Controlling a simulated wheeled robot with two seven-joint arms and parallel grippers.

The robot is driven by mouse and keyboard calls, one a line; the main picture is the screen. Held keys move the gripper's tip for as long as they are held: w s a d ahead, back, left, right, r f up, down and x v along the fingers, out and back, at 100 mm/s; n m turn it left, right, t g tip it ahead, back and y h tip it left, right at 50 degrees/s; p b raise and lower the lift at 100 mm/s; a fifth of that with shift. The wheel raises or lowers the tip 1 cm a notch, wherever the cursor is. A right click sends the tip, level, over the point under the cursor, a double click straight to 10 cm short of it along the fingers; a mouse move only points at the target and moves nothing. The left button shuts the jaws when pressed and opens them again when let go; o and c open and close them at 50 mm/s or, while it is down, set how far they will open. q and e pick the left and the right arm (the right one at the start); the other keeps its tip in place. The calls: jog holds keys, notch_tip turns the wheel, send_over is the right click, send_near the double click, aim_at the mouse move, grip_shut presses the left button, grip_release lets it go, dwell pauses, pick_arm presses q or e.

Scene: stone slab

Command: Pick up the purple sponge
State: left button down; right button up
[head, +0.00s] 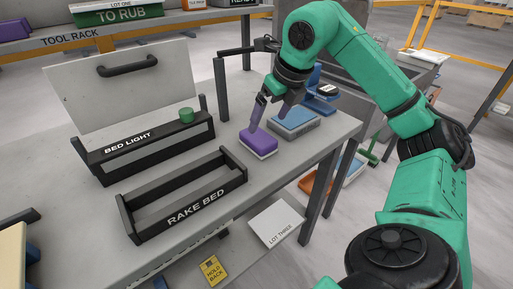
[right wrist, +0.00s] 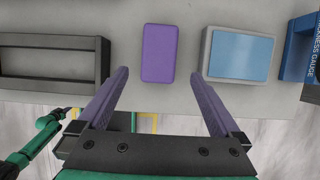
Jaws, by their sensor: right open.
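The purple sponge (head: 258,143) lies on the grey slab table, right of the rake bed frame, with a pale layer under its purple top. It also shows in the right wrist view (right wrist: 159,53), ahead of and between the two finger lines. My right gripper (head: 272,112) is open and empty. In the head view its fingers are at the sponge's back edge, one of them overlapping it in the picture. In the right wrist view the gripper (right wrist: 160,80) has its fingers spread wider than the sponge. Contact cannot be told.
A grey block with a blue top (head: 293,122) sits close right of the sponge, with a blue gauge (head: 320,98) beyond it. The black rake bed frame (head: 183,195) is to the left. The bed light frame (head: 150,150) stands behind, with a green knob (head: 186,114).

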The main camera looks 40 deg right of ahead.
aim_at(260, 136)
jog(key=b+x, duration=0.1)
jog(key=x, duration=0.8)
jog(key=shift+w+a+r, duration=0.1)
jog(key=c, duration=1.3)
